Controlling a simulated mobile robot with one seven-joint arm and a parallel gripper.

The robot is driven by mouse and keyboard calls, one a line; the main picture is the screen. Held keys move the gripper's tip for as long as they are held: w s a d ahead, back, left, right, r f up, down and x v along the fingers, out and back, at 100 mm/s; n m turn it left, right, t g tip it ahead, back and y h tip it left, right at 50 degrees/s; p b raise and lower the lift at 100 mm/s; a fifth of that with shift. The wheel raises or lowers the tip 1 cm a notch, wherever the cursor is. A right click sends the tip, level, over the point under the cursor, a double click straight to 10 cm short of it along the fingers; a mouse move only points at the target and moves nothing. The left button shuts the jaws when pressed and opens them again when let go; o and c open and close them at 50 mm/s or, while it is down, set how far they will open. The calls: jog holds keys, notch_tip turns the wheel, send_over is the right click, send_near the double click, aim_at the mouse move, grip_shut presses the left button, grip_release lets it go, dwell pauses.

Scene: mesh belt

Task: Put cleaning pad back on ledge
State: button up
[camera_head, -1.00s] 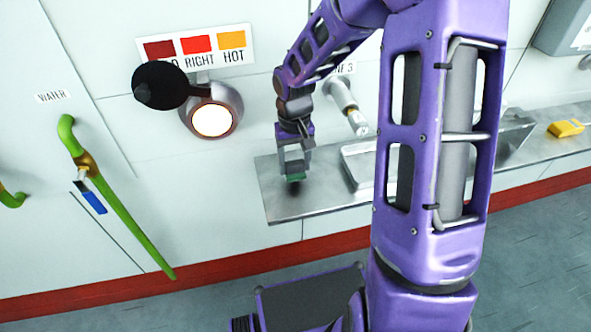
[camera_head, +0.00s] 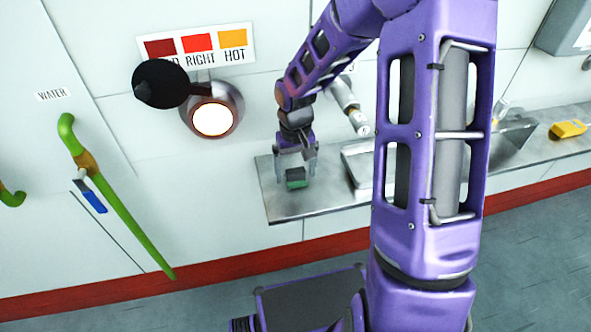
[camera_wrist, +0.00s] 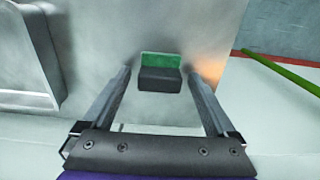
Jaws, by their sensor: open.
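The cleaning pad (camera_head: 297,179), a small block with a dark grey part and a green part, rests on the metal ledge (camera_head: 330,203) near its left end. In the wrist view the pad (camera_wrist: 160,78) lies ahead, between the lines of the two fingers. My gripper (camera_head: 296,173) is over the pad with a finger on each side. In the wrist view my gripper (camera_wrist: 160,85) is open, with a gap between each finger and the pad. The ledge also shows in the wrist view (camera_wrist: 110,60).
A metal tray (camera_head: 357,165) stands on the ledge right of the pad; it shows at the left of the wrist view (camera_wrist: 25,60). A yellow object (camera_head: 567,129) lies far right on the ledge. A round lamp (camera_head: 212,118) and a green pipe (camera_head: 115,195) are on the wall at left.

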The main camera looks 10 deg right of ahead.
aim_at(295, 171)
notch_tip(295, 171, up, 12)
jog(key=p, duration=0.1)
jog(key=shift+s+r, duration=0.1)
dwell(0.6)
